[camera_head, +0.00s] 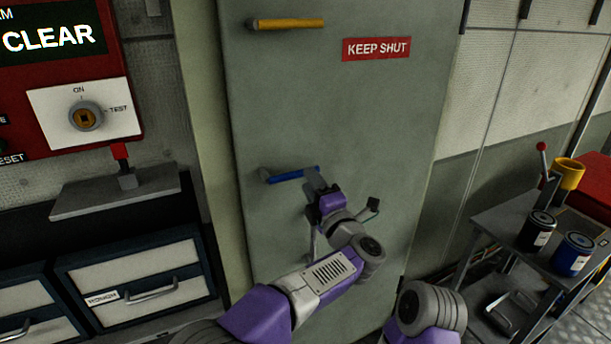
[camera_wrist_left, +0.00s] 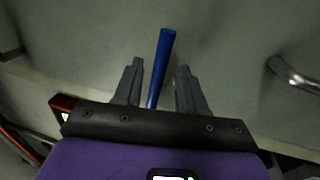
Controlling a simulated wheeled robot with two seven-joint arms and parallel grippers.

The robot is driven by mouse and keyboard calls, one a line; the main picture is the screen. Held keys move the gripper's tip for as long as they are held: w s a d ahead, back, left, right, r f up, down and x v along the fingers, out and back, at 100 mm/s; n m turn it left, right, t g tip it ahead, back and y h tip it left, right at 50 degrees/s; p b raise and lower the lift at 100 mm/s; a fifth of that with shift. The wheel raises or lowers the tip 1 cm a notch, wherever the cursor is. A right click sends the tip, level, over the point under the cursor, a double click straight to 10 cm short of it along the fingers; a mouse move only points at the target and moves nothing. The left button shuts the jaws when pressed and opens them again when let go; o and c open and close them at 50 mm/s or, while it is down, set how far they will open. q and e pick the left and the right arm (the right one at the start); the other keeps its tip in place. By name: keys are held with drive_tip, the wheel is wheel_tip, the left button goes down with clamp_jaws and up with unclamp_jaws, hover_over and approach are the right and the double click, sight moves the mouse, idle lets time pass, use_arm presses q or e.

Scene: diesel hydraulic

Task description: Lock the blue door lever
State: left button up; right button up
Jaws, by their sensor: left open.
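The blue door lever (camera_head: 292,174) lies about level on the grey-green door (camera_head: 340,110), its mount at the left. My left gripper (camera_head: 318,184) is at the lever's right end. In the left wrist view the blue lever (camera_wrist_left: 161,65) runs between the two spread fingers of my left gripper (camera_wrist_left: 160,68), with a visible gap on each side. The fingers are open and do not appear to grip it. The gripper hides part of the lever's right end in the head view. My right gripper is not in view.
A yellow lever (camera_head: 287,23) is higher on the door, beside a red KEEP SHUT sign (camera_head: 376,49). A red panel with a key switch (camera_head: 86,116) and drawers (camera_head: 140,282) stand left. A cart (camera_head: 502,226) with cans stands right. A metal handle (camera_wrist_left: 292,76) shows in the wrist view.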

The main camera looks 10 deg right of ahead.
use_arm(q)
drive_tip(key=shift+v, duration=1.5)
